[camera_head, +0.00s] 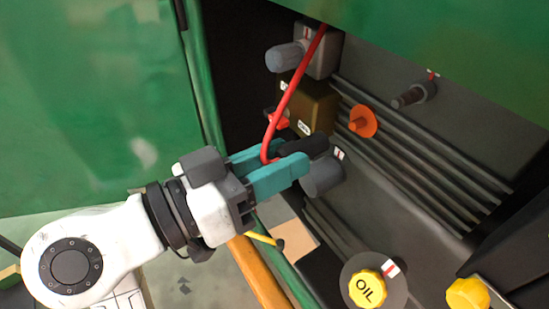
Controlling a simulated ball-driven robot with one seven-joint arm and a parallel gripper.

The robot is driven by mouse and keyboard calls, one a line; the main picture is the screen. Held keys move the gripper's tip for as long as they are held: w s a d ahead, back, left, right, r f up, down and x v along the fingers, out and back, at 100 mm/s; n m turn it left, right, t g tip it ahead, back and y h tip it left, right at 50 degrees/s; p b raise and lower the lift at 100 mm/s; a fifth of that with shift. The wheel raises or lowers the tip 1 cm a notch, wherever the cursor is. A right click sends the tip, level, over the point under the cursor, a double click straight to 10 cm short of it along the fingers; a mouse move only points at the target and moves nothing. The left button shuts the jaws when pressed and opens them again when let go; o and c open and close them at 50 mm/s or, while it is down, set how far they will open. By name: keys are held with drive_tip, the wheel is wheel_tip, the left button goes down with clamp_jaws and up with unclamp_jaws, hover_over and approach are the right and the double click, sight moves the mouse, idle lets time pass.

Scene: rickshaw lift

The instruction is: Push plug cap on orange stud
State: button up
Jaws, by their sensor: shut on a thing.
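The orange stud (362,121) is a short orange peg on a round flange on the grey engine block. The plug cap (308,146) is black, with a red lead (284,98) running up from its near end. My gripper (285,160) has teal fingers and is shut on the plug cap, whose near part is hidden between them. The cap points right, left of the stud and a little lower in the picture, apart from it.
A grey cylinder (322,178) lies close below my fingertips. Green panels (90,100) frame the opening. A yellow oil cap (367,289) is at the bottom.

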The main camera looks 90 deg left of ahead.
sight(321, 141)
drive_tip(key=b+x, duration=0.1)
drive_tip(key=x, duration=0.6)
idle(5.2)
drive_tip(key=o, duration=1.1)
drive_tip(key=shift+c, duration=0.8)
drive_tip(key=shift+s, duration=0.1)
drive_tip(key=v, duration=0.8)
